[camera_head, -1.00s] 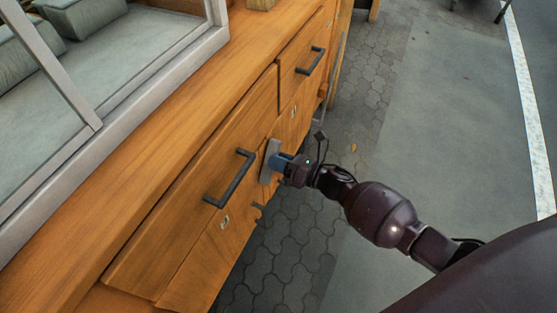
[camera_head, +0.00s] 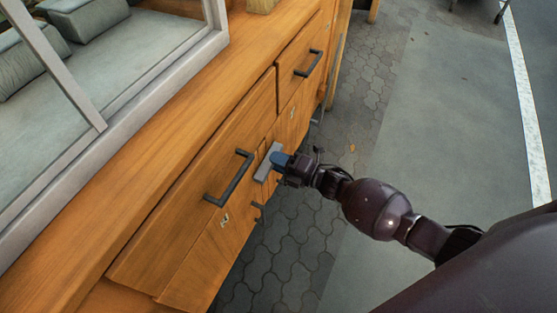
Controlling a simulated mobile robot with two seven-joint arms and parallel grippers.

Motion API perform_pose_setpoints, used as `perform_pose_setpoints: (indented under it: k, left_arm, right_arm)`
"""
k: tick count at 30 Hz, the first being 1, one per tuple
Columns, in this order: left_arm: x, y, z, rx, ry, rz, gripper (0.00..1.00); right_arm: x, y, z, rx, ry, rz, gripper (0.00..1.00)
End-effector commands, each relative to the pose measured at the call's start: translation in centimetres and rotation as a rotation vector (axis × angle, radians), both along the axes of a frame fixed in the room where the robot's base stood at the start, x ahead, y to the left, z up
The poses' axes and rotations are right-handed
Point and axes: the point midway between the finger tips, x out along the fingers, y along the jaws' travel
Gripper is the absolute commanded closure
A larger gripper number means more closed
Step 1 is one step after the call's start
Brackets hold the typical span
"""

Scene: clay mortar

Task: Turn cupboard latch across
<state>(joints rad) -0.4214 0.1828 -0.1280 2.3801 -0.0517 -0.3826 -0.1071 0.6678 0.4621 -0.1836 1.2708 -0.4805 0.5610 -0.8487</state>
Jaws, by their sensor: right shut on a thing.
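The cupboard latch (camera_head: 266,163) is a grey flat bar on the front of the wooden cupboard (camera_head: 205,262), below the drawers. It lies tilted across the seam between the cupboard doors. The fingertips hide some of the latch. The right arm reaches in from the lower right. My left gripper is not in view.
Two drawers with dark bar handles, the nearer handle (camera_head: 229,179) and the farther handle (camera_head: 309,63), stick out above the doors. Small dark door pulls (camera_head: 258,212) sit below. A glass case (camera_head: 110,125) stands on top.

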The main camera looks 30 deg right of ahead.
Motion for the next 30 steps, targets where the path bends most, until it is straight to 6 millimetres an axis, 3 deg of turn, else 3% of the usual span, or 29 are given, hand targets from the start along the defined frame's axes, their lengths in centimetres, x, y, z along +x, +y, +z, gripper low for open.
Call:
perform_pose_setpoints:
  k: [23, 24, 28, 30]
  left_arm:
    - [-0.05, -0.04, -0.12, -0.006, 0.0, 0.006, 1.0]
    - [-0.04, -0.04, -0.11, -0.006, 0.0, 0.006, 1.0]
    - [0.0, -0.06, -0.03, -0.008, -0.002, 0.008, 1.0]
    - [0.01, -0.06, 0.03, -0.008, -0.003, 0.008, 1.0]
  right_arm:
    - [-0.07, -0.04, -0.24, 0.085, 0.067, 0.0, 0.98]
    - [-0.07, -0.03, -0.24, 0.085, 0.067, 0.0, 0.71]
    - [-0.05, -0.03, -0.22, 0.084, 0.067, 0.0, 0.51]
    - [-0.05, -0.02, -0.2, 0.083, 0.066, 0.0, 0.49]
